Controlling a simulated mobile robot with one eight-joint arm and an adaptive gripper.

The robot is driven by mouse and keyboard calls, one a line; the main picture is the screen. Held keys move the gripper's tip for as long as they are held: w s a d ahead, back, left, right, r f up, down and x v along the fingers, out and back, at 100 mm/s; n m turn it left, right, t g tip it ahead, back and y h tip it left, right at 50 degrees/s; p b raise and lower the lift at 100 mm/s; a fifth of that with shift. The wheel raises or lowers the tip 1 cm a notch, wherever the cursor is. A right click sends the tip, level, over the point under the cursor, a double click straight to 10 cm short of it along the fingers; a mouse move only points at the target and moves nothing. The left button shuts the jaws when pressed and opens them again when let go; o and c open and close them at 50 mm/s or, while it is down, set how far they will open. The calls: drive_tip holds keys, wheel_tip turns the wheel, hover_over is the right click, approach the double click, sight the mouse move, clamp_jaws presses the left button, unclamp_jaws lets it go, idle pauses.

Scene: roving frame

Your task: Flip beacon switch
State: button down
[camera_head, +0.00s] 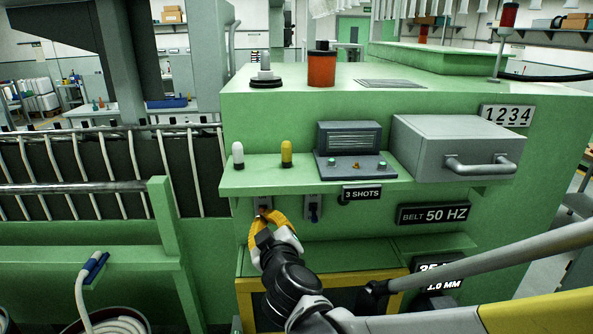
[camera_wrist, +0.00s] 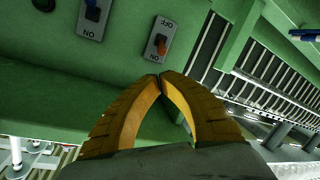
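Two switch plates are mounted under the green machine's shelf. One plate (camera_wrist: 150,55) has an orange toggle (camera_wrist: 161,47) between OFF and ON labels, and the toggle leans toward ON. The other plate (camera_wrist: 90,22) has a blue toggle and is cut off at the top of the wrist view; it also shows in the head view (camera_head: 314,214). I cannot read which one is the beacon's. My gripper (camera_wrist: 161,77), with yellow-orange fingers (camera_head: 267,217), is shut and empty. Its tips meet just short of the orange-toggle plate, apparently not touching the toggle.
Above the switches, the shelf (camera_head: 250,181) carries a white lamp (camera_head: 238,155), a yellow lamp (camera_head: 286,153) and a grey control box (camera_head: 349,140). A red cylinder (camera_head: 322,66) stands on top of the machine. A grey drawer-like box (camera_head: 457,145) juts out at right.

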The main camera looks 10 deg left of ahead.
sight(263, 210)
drive_tip(key=shift+a+r, duration=0.1)
drive_tip(key=shift+a, duration=0.1)
drive_tip(key=shift+s, duration=0.1)
drive_tip(key=x, duration=1)
